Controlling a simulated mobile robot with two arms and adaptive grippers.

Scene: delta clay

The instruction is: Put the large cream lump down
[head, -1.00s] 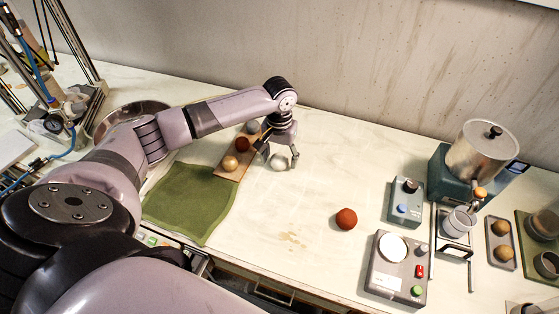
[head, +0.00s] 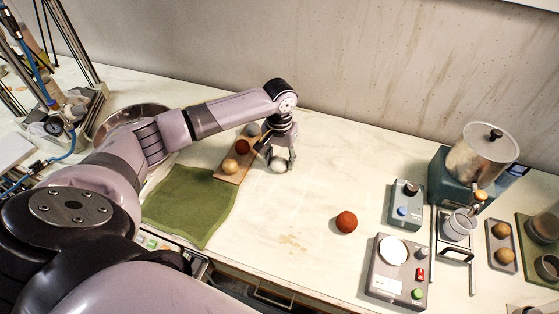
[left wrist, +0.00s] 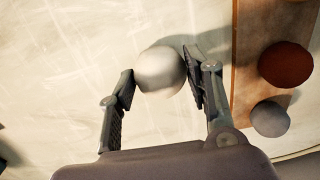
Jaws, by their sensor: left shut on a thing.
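The large cream lump (head: 279,166) is a pale ball over the worktop, to the right of the brown board (head: 228,177). My left gripper (head: 279,164) is shut on it, pointing down, with one finger on each side. In the left wrist view the cream lump (left wrist: 160,71) sits between the fingertips of my left gripper (left wrist: 162,80). It is low, and I cannot tell whether it touches the worktop. My right gripper is out of view.
The board bears a tan ball (head: 242,146), a dark red ball and a grey ball. A green cloth (head: 190,205) lies at its left. A red-brown ball (head: 346,222) lies to the right. The worktop between is clear; devices (head: 398,270) stand further right.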

